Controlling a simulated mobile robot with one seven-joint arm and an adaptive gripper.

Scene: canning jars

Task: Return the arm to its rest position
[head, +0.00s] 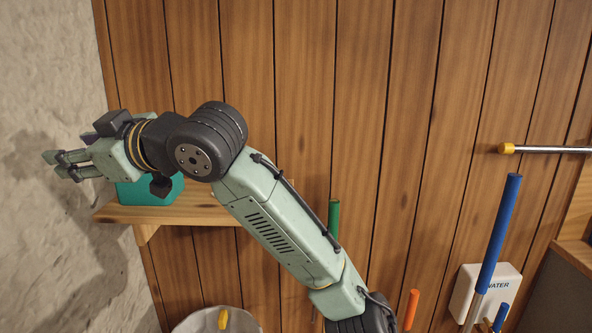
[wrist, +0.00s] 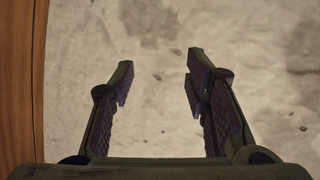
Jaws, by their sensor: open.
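My arm stretches up and left across the head view, in front of the wood-panelled wall. My gripper (head: 62,166) is at the far left, pointing at the pale rough wall (head: 60,65). In the wrist view my gripper (wrist: 158,75) has its two fingers spread apart with nothing between them. The rough wall (wrist: 260,60) fills the view beyond the fingertips. I cannot tell whether the fingers touch the wall.
A wooden shelf (head: 185,213) with a teal object (head: 152,192) is behind and below my gripper. Below are a blue-handled pole (head: 500,225), a green one (head: 334,215), a white WATER box (head: 508,283) and a pale round container (head: 205,320). A metal rail (head: 550,149) is at right.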

